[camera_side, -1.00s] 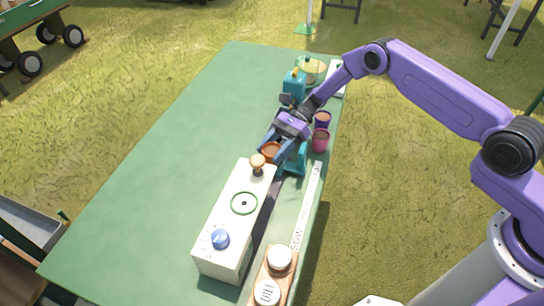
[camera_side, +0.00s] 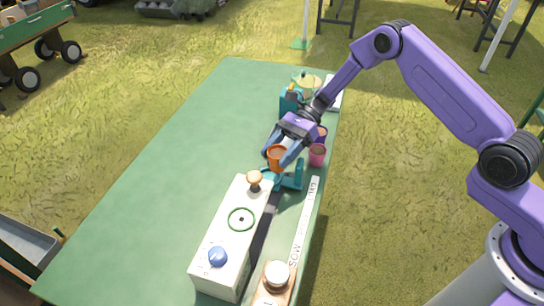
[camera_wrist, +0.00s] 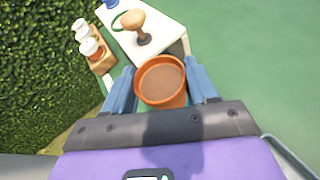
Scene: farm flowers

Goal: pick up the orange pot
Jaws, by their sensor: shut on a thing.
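The orange pot (camera_side: 277,157) is filled with brown soil and sits upright between the fingers of my gripper (camera_side: 284,150). In the wrist view the orange pot (camera_wrist: 162,82) is seen from above, with a blue finger against each side. My gripper (camera_wrist: 162,90) is shut on it. In the side view the pot appears held above the teal stand (camera_side: 290,176). Its underside is partly hidden.
A white box (camera_side: 231,240) with a wooden knob, green ring and blue knob stands in front. A pink pot (camera_side: 317,154) and a purple pot (camera_side: 321,134) are to the right. A long white sign (camera_side: 304,222) lies near the right edge. The table's left (camera_side: 160,170) is clear.

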